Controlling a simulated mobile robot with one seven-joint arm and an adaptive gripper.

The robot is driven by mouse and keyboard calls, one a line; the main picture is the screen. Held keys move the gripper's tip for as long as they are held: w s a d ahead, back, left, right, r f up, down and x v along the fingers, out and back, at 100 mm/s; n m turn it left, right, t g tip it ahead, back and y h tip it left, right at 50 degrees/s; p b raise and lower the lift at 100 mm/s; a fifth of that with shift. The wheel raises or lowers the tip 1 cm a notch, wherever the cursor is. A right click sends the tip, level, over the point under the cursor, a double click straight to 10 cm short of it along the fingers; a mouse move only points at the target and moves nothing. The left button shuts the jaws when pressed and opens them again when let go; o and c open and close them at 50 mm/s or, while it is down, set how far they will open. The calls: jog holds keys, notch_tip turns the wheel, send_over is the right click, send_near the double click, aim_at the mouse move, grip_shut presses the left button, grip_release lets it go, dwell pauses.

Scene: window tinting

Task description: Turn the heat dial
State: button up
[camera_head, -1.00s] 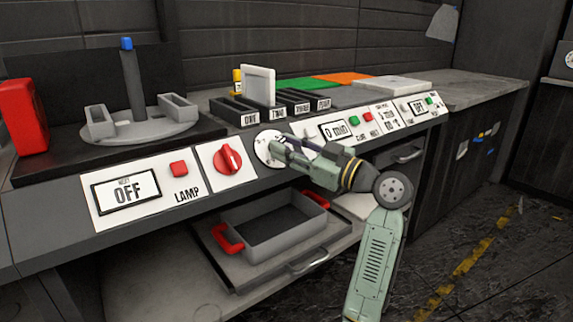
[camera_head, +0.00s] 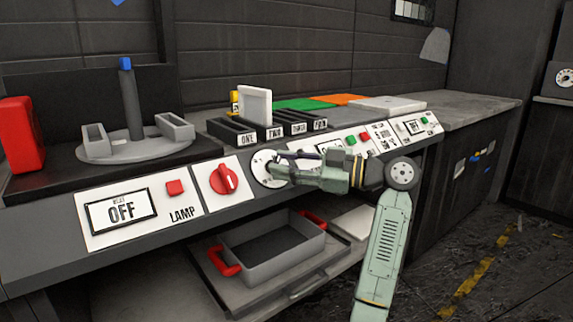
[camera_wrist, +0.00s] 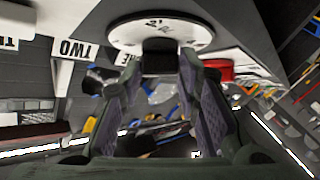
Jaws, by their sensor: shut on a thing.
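A round white dial (camera_head: 261,168) with dark markings is set in the console's sloping front. My gripper (camera_head: 275,167) reaches it from the right. In the wrist view my gripper (camera_wrist: 160,62) has both fingers closed on the dark knob (camera_wrist: 158,54) that stands out from the white dial plate (camera_wrist: 120,33). The fingers hide part of the dial's face. A red rotary knob (camera_head: 224,179) on a white panel sits just left of the dial. I cannot tell from labels which one is the heat dial. A display (camera_head: 121,211) at the left reads OFF.
A red button (camera_head: 175,188) sits above the word LAMP. Black numbered slots (camera_head: 232,130) hold an upright pale plate (camera_head: 255,106) above the dial. A grey tray (camera_head: 240,265) with red handles rests on an open drawer below.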

jog(key=o, duration=1.2)
jog(key=shift+c, duration=0.2)
jog(key=shift+d, duration=0.1)
jog(key=v, duration=1.1)
jog(key=shift+d, duration=0.35)
jog(key=shift+s, duration=0.1)
